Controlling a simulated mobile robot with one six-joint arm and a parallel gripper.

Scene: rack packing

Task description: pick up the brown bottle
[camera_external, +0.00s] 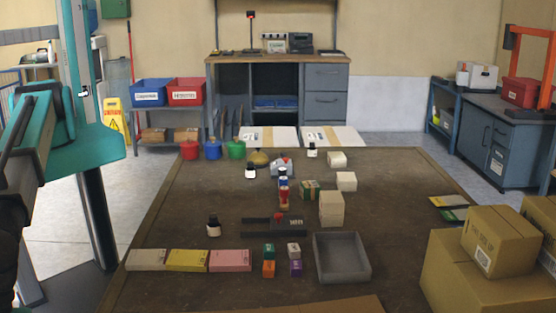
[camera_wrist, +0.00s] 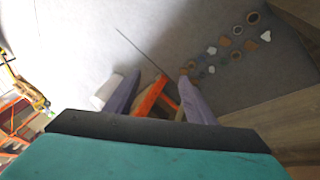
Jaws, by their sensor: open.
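Three dark brown bottles with white labels stand upright on the brown table. One bottle (camera_external: 213,227) is at the front left, another bottle (camera_external: 250,171) is farther back, and a smaller-looking bottle (camera_external: 312,151) is near the back edge. I cannot tell which one the task means. My gripper (camera_wrist: 159,75) shows in the wrist view as two greyish prongs held apart, with no bottle between them. An orange object shows beyond them. In the external view my arm is at the far left, off the table, and the gripper is not visible there.
The table (camera_external: 170,285) holds a grey tray (camera_external: 342,258), a dark rack (camera_external: 272,227), flat boxes (camera_external: 187,260), small cartons and white boxes (camera_external: 331,208). Red, blue and green pots (camera_external: 212,150) line the back left. Cardboard boxes (camera_external: 500,240) stand at the right. Bare table surrounds the front-left bottle.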

